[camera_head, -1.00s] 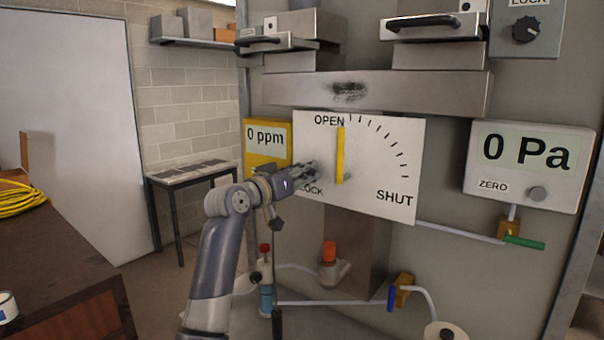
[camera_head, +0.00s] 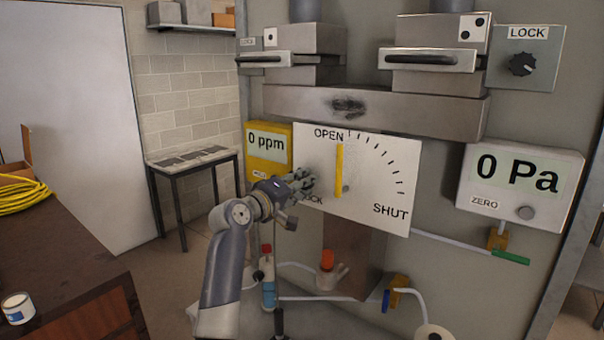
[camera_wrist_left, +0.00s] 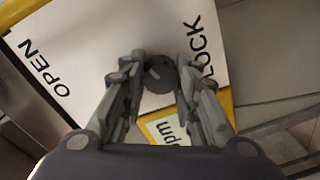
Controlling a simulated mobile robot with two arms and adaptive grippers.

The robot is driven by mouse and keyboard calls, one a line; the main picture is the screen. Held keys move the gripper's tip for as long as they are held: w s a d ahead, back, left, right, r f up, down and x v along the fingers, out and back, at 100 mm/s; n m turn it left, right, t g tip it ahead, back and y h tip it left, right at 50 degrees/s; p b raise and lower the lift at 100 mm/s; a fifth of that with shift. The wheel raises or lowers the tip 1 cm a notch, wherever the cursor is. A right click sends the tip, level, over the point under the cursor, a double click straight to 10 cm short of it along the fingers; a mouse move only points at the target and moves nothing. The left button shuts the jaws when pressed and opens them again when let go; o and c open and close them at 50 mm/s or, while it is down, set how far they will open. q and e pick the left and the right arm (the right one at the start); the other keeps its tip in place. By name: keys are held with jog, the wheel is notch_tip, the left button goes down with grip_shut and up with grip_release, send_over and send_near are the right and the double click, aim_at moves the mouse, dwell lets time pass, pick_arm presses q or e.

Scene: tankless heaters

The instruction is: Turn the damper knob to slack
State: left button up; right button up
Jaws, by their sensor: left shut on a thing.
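A white damper plate (camera_head: 385,170) is marked OPEN, SHUT and LOCK, with an arc of black ticks and an upright yellow pointer (camera_head: 340,170) toward OPEN. My left gripper (camera_head: 307,181) is at the plate's left edge, by the word LOCK. In the left wrist view, a round dark grey knob (camera_wrist_left: 159,75) sits beside LOCK, between the fingertips of my left gripper (camera_wrist_left: 160,84), which is shut on it. In the head view the fingers hide the knob. Its exact turn is hard to read. My right gripper is not in view.
A yellow 0 ppm meter (camera_head: 267,150) is close behind the left gripper. A 0 Pa gauge (camera_head: 520,185) is at right. Another LOCK box with a black knob (camera_head: 522,64) is at upper right.

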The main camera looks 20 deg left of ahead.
pick_arm(q)
jog(key=shift+n+h+p, duration=0.3)
jog(key=shift+n+p, duration=3.55)
jog(key=shift+n, duration=1.25)
jog(key=shift+a+n, duration=0.1)
jog(key=shift+n, duration=0.2)
jog(key=o, duration=1.1)
jog(key=shift+g, duration=0.3)
jog(key=shift+c, duration=0.2)
jog(key=v, duration=1.1)
jog(key=shift+s+a, duration=0.2)
jog(key=shift+s, duration=0.2)
